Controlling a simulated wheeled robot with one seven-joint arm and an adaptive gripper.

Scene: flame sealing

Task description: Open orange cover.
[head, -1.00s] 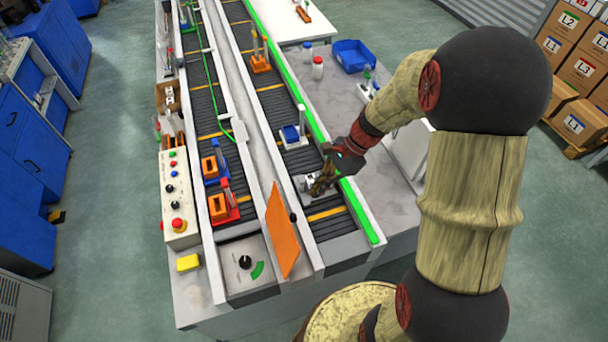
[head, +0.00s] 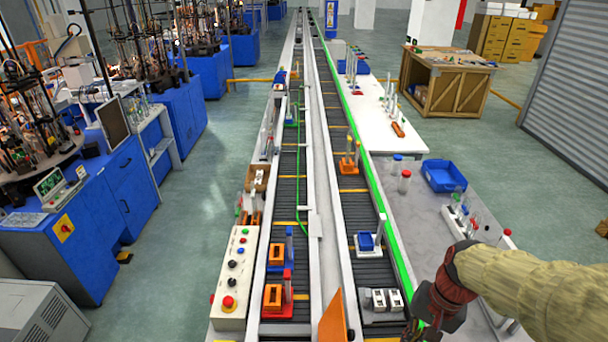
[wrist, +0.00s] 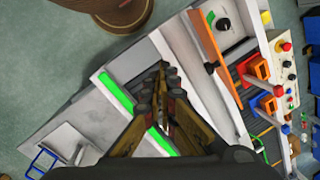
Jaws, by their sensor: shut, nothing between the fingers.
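The orange cover (head: 333,322) shows at the bottom edge of the head view, cut off by the frame. In the wrist view the orange cover (wrist: 212,47) stands on edge, tilted up along one side of a panel. That panel's black knob (wrist: 224,25) and green arc are uncovered. My gripper (wrist: 163,72) is shut and empty, its fingers meeting above the conveyor near the green rail, apart from the cover. In the head view my gripper (head: 412,328) is partly cut off at the bottom, right of the cover.
A control box (head: 236,278) with buttons stands left of the conveyors. Orange blocks on coloured bases sit on the left belt. A white fixture (head: 381,299) and a blue block (head: 366,241) are on the right belt. A blue bin (head: 443,175) stands on the right table.

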